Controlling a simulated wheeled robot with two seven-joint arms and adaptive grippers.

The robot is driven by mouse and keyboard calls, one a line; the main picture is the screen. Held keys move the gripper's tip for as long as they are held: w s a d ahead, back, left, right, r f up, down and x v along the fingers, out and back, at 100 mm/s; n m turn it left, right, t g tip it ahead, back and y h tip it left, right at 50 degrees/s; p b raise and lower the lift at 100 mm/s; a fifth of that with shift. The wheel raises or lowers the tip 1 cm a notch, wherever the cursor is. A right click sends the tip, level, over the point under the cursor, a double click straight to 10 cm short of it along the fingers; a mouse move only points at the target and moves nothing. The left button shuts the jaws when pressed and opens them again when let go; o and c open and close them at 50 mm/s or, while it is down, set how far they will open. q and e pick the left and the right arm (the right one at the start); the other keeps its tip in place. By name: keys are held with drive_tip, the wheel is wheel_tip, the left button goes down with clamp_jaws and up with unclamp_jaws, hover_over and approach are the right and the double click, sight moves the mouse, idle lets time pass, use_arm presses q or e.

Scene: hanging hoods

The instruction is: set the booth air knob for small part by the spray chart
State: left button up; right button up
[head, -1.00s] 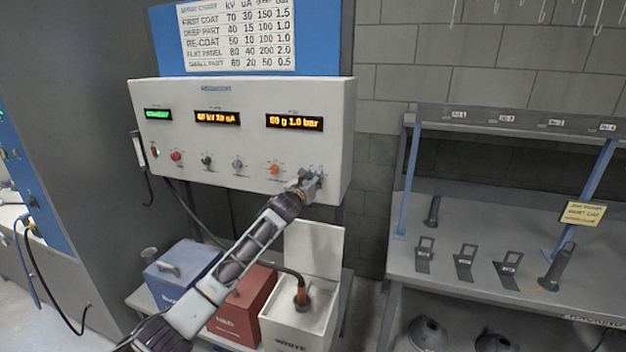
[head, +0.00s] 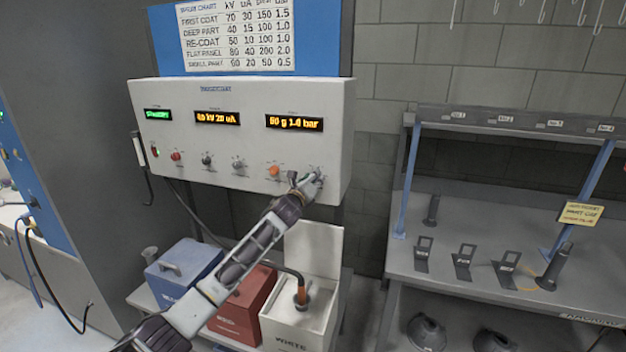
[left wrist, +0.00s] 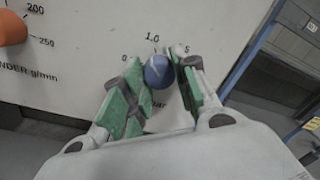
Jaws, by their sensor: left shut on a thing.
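My left gripper (head: 312,183) is at the right end of the knob row on the white control panel (head: 180,98). In the left wrist view its green-padded fingers are shut on the blue air knob (left wrist: 157,72). A pale line shows on the knob face, and 1.0 stands on the scale just above it. In the head view the gripper hides most of this knob. The right amber display (head: 294,123) appears to read 1.0 bar. The spray chart (head: 237,35) above has SMALL PART as its bottom row, ending in 0.5. My right gripper is out of view.
An orange knob (head: 274,171) sits just left of the gripper, with grey knobs (head: 238,165) farther left. A grey racking bench (head: 470,220) is at right.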

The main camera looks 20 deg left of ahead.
use_arm(q)
drive_tip(key=shift+d+n, duration=0.1)
drive_tip(key=shift+n, duration=4.4)
drive_tip(key=o, duration=1)
drive_tip(key=shift+s, duration=0.15)
drive_tip(key=shift+s+a+f, duration=0.1)
drive_tip(key=shift+s, duration=1.85)
drive_tip(key=shift+s+a+f, duration=0.1)
drive_tip(key=shift+s+a, duration=0.05)
drive_tip(key=shift+s, duration=1.8)
drive_tip(key=shift+s+a+f, duration=0.1)
drive_tip(key=shift+s, duration=1.85)
